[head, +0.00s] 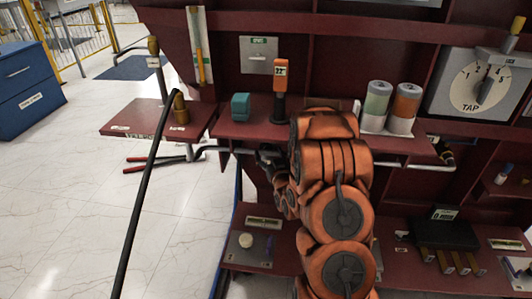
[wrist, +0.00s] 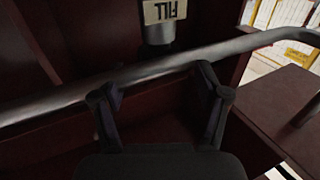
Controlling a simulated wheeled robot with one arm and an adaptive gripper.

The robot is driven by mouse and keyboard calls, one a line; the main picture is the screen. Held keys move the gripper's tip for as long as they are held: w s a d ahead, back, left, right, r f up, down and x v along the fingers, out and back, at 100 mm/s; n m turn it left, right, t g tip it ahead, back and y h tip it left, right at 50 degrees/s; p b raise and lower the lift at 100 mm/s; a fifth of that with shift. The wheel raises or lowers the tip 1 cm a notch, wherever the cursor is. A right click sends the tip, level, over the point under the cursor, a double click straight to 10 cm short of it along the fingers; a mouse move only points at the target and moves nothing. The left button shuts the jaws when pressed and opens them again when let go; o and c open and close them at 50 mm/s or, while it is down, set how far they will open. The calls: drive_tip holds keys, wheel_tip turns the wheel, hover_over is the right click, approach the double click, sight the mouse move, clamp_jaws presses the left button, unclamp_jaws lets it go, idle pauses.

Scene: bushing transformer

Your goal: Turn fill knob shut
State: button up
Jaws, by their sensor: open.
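In the wrist view a FILL label (wrist: 165,11), upside down, shows at the top edge. A grey cylindrical fitting (wrist: 158,36) sits just below it; I cannot tell whether it is the fill knob itself. My gripper (wrist: 158,88) is open, its two dark fingers spread and nothing between them that I can make out. A grey pipe (wrist: 60,103) crosses between the fingers and the fitting. In the head view my orange arm hides most of the gripper, and I cannot pick out the fill knob there.
The dark red transformer frame has a shelf (head: 232,129) holding a teal block (head: 240,107), an orange meter (head: 280,78) and two canisters (head: 377,101). A side ledge (head: 135,119) juts left. A TAP dial (head: 478,88) is at right.

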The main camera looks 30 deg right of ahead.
sight(267, 151)
drive_tip(key=shift+b+x, duration=0.45)
drive_tip(key=shift+x, duration=1.75)
drive_tip(key=shift+c, duration=0.4)
drive_tip(key=c, duration=1.1)
